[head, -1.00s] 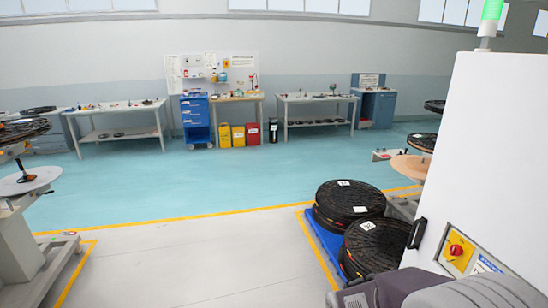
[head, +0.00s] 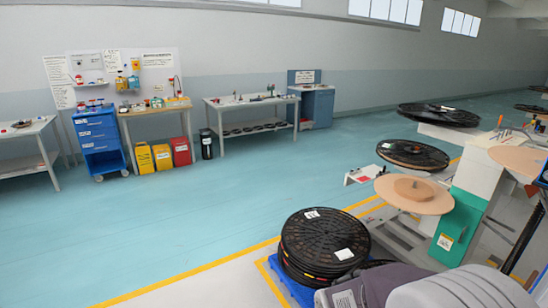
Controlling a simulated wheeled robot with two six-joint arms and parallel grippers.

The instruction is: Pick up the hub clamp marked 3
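No hub clamp marked 3 can be made out. Small items too tiny to identify lie on the grey workbench (head: 252,101) in the middle distance and on the wooden-topped bench (head: 154,109) left of it. Neither of my grippers shows. A grey rounded part at the bottom right looks like my own arm.
Stacked black reels (head: 322,240) stand on a blue pallet (head: 296,290) close in front. A rewind station with a tan disc (head: 414,194) and a green cabinet (head: 456,232) is at right. A blue drawer cart (head: 99,143) stands far left. The blue-green floor between is open.

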